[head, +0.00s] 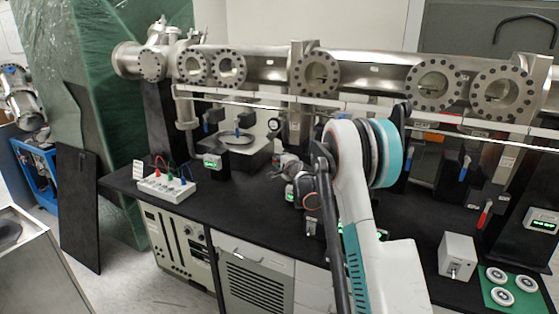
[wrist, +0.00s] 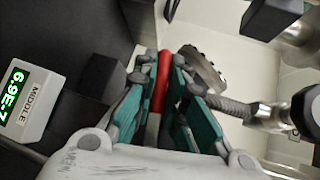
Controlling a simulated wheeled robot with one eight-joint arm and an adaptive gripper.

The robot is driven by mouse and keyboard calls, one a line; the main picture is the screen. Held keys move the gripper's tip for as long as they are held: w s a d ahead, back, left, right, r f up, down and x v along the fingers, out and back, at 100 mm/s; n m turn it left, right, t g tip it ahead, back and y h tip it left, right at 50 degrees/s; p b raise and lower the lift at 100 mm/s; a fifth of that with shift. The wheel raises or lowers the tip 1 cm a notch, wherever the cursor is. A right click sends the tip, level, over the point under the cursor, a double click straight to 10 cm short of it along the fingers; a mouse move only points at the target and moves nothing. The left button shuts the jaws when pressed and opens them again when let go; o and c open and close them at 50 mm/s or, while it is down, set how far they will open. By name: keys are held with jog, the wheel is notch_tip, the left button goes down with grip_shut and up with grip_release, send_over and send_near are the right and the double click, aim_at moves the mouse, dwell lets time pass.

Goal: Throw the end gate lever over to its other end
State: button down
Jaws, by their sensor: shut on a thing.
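A lever with a red handle (wrist: 162,82) stands between the two teal-padded fingers of my gripper (wrist: 166,66) in the wrist view. The fingers are shut on this handle from both sides. In the head view my gripper (head: 283,162) is over the middle of the black bench, below the steel beam pipe. The handle it holds is too small and too covered to make out clearly there. Another lever with a red handle (head: 485,214) hangs at the right of the head view, away from my gripper. I see no label naming the held lever.
A gauge marked MIDDLE (wrist: 30,105) is left of my gripper in the wrist view. The steel beam pipe (head: 390,76) runs above. A switch box (head: 165,187) is at left; a grey box (head: 457,256) and green mat (head: 490,293) are at right. Blue-handled levers hang nearby.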

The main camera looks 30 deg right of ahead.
jog(key=s+d+f+n+g+h, duration=0.2)
jog(key=n+g+h, duration=0.1)
jog(key=g, duration=0.3)
jog(key=s+d+f+n+g+h+p, duration=0.1)
jog(key=s+d+f+n+g+h, duration=0.1)
jog(key=s+f+n+g+h, duration=0.1)
jog(key=shift+s+f+n+g, duration=0.35)
jog(key=shift+n+g, duration=0.45)
jog(key=shift+g, duration=0.6)
jog(key=shift+d, duration=0.15)
jog(key=c, duration=1.6)
grip_release()
jog(key=shift+s+d, duration=0.15)
jog(key=shift+c, duration=0.2)
jog(key=shift+r+p, duration=0.15)
jog(key=shift+p, duration=0.15)
